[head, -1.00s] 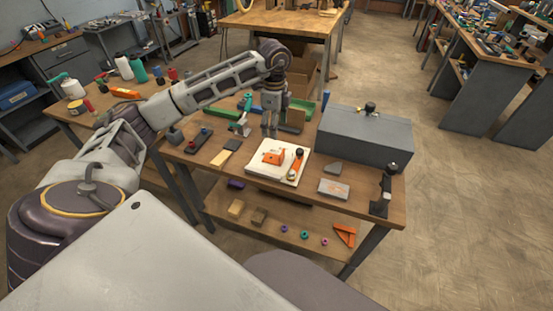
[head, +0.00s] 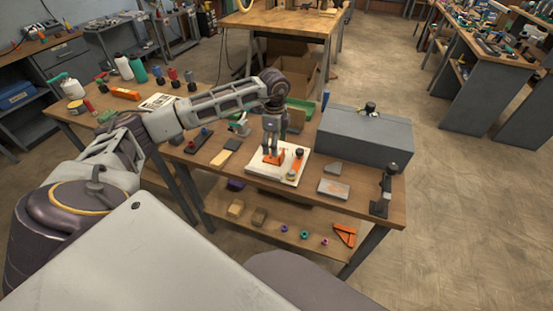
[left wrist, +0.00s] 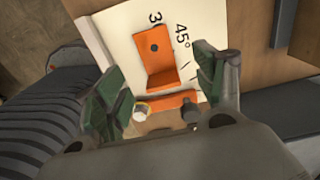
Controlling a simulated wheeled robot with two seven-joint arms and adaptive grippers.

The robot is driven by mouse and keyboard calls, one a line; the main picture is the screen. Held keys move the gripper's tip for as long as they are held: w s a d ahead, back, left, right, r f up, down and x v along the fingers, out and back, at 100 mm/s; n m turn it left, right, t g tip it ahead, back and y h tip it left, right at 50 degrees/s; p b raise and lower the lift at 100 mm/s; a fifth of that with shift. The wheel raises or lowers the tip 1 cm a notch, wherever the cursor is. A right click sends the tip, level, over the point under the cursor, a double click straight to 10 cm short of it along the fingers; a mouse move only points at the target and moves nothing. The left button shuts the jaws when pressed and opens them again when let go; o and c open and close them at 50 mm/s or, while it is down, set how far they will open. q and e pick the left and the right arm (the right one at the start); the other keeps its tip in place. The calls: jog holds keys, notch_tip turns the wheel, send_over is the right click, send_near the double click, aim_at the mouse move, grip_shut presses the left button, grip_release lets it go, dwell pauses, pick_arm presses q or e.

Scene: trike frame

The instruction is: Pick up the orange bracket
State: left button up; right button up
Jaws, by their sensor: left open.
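An orange L-shaped bracket (head: 272,159) lies on a white board (head: 258,169) on the workbench. In the left wrist view the bracket (left wrist: 162,72) shows one flat leg with a dark hole and a second leg. My left gripper (head: 270,152) points down just above the bracket and partly covers it in the head view. In the left wrist view its green-padded fingers (left wrist: 160,72) are open, one on each side of the bracket, with the bracket apparently not gripped. My right gripper is out of view.
An orange toggle-like piece with a black knob (head: 298,153) stands on the board beside the bracket. A grey box (head: 365,140) is behind right, and a black stand (head: 386,188) is at the right edge. An orange triangular piece (head: 344,235) lies on the lower shelf.

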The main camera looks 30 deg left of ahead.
aim_at(276, 159)
pick_arm(q)
jog(key=shift+f, duration=0.35)
jog(key=shift+d+f, duration=0.1)
jog(key=shift+f, duration=0.4)
jog(key=f, duration=0.3)
jog(key=shift+s+d+f, duration=0.15)
jog(key=shift+d+f, duration=0.05)
jog(key=shift+f, duration=0.4)
jog(key=c, duration=0.4)
jog(key=shift+c, duration=1.3)
jog(key=c, duration=0.7)
jog(key=shift+r, duration=0.15)
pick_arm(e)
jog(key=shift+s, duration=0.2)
